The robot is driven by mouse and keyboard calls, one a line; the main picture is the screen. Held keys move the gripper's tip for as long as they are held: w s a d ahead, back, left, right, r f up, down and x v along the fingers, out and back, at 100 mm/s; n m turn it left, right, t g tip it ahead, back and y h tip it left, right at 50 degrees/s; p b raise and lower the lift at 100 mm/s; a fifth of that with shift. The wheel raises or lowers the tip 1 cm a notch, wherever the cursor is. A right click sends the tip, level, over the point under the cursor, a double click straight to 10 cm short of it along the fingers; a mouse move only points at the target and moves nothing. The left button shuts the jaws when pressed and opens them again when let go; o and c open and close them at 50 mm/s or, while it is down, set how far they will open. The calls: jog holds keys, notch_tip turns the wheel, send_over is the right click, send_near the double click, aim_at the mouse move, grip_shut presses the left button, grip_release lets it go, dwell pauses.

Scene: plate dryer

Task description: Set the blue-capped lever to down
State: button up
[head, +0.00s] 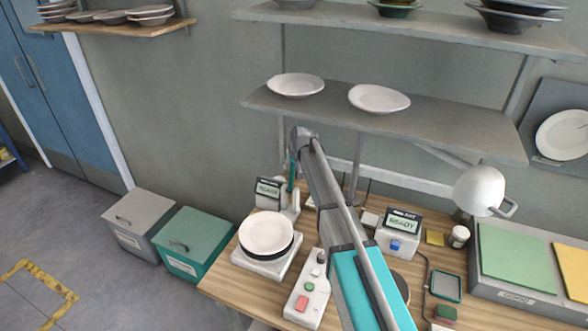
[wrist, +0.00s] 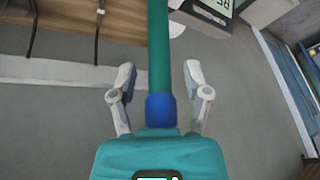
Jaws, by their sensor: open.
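The lever is a teal rod (wrist: 158,45) with a blue cap (wrist: 160,108) at its end. In the wrist view the rod runs down from the top edge, and its cap lies between the two fingers of my gripper (wrist: 158,80), close to the palm. The fingers are open, with a visible gap on each side of the rod. In the head view part of the teal rod (head: 292,170) stands upright beside a small display unit (head: 269,192). My gripper (head: 300,136) is at its top there; the cap and fingertips cannot be made out.
A white plate (head: 266,232) on a dark one rests on a white base near the lever. A control box (head: 307,300) with red and green buttons stands in front. A second display unit (head: 399,230) and a lamp (head: 480,190) stand to the right. A shelf (head: 440,130) overhangs behind.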

grip_shut()
dwell(0.3)
jog(key=shift+d, duration=0.2)
jog(key=shift+a, duration=0.1)
jog(key=shift+a, duration=0.1)
dwell(0.4)
